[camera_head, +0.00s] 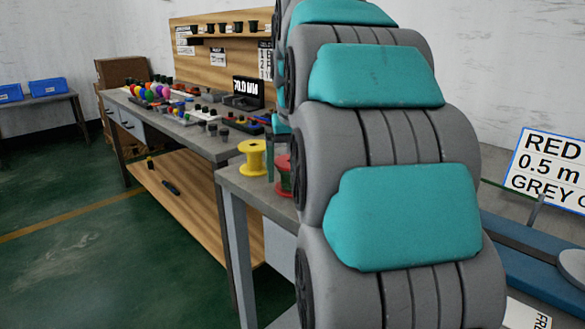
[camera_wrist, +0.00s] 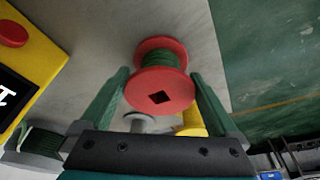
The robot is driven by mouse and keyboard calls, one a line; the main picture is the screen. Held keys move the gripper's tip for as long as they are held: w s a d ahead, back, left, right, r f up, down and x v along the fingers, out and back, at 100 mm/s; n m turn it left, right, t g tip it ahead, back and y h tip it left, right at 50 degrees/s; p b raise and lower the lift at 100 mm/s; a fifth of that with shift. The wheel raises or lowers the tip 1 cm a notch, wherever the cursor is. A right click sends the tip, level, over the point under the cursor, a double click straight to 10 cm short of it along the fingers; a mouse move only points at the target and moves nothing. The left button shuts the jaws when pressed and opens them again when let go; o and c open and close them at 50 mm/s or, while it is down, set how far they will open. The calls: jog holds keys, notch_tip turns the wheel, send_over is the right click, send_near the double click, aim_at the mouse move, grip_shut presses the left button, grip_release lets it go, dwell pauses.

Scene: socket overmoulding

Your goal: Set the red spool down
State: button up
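The red spool (camera_wrist: 160,78) has red flanges, a square hole and green wire wound on its core. My gripper (camera_wrist: 159,74) has one finger on each side of it in the wrist view. The fingers lie close against the near flange and look shut on it.
A yellow spool (camera_head: 254,158) stands on the grey table (camera_head: 236,186) to the left of the red one. It shows partly in the wrist view (camera_wrist: 191,123). A workbench (camera_head: 185,112) with many small parts is behind.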

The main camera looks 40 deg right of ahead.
jog(key=p+v, duration=0.1)
jog(key=v, duration=1)
jog(key=shift+r+p, duration=0.25)
jog(key=shift+p, duration=0.15)
jog(key=shift+s+r+p, duration=0.2)
jog(key=shift+r+p, duration=0.25)
jog(key=shift+p, duration=0.05)
jog(key=shift+a+f, duration=0.1)
jog(key=s+a+f+n+g, duration=0.1)
jog(key=s+a+f, duration=0.1)
jog(key=a+f, duration=0.35)
jog(key=s+a+f+n+y, duration=0.1)
jog(key=s+a+f, duration=0.25)
jog(key=f, duration=0.25)
jog(key=s+a+f+n+g, duration=0.1)
jog(key=a+f, duration=0.4)
jog(key=s+a+f+n+g, duration=0.1)
jog(key=s+a+f, duration=0.2)
jog(key=s+f, duration=0.4)
jog(key=s+a+f+n+g, duration=0.1)
jog(key=s+a+f, duration=0.2)
jog(key=s+f, duration=0.5)
jog(key=shift+s+a+f, duration=0.2)
jog(key=shift+s+f, duration=0.05)
jog(key=shift+f, duration=0.15)
